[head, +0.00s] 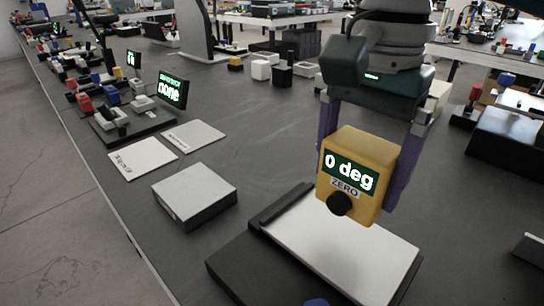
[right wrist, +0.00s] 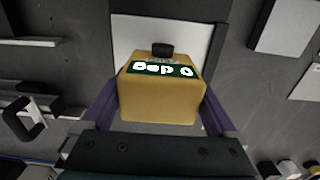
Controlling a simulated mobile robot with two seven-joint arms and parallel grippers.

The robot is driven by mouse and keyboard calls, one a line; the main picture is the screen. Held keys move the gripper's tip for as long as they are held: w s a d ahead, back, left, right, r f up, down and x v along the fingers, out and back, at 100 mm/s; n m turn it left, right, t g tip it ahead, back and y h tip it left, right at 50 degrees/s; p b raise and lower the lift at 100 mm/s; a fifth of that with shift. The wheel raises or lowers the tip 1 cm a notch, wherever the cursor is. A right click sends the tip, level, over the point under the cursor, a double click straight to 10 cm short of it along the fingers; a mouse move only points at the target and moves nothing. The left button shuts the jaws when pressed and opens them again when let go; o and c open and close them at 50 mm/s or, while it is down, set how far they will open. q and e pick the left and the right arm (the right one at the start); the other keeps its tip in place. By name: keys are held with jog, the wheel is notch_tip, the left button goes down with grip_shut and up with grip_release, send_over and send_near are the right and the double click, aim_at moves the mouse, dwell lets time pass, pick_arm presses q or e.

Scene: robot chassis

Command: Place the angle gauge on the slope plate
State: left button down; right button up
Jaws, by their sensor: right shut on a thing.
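The angle gauge (head: 356,180) is a yellow box with a dark display reading "0 deg", a ZERO label and a black knob. My right gripper (head: 362,170) is shut on its sides, with one purple finger on each side. The slope plate (head: 345,252) is a white plate in a dark frame, tilted, below the gauge. In the right wrist view the gauge (right wrist: 162,95) sits between the fingers, with the slope plate (right wrist: 135,35) behind it. The gauge appears to be above the plate; contact cannot be told. My left gripper is not in view.
A grey block (head: 195,193) and two white cards (head: 143,157) lie left of the plate. A dark stand with a green "none" display (head: 172,90) is farther back. Small blocks (head: 261,70) stand behind. A dark box (head: 508,140) is at the right. The middle of the table is clear.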

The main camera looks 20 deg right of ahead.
aim_at(364, 143)
notch_tip(364, 143, down, 7)
jog(key=shift+r+b, duration=0.1)
jog(key=shift+b, duration=0.65)
jog(key=o, duration=1.2)
notch_tip(364, 143, up, 11)
jog(key=p, duration=0.3)
jog(key=shift+r, duration=0.55)
jog(key=shift+f, duration=0.1)
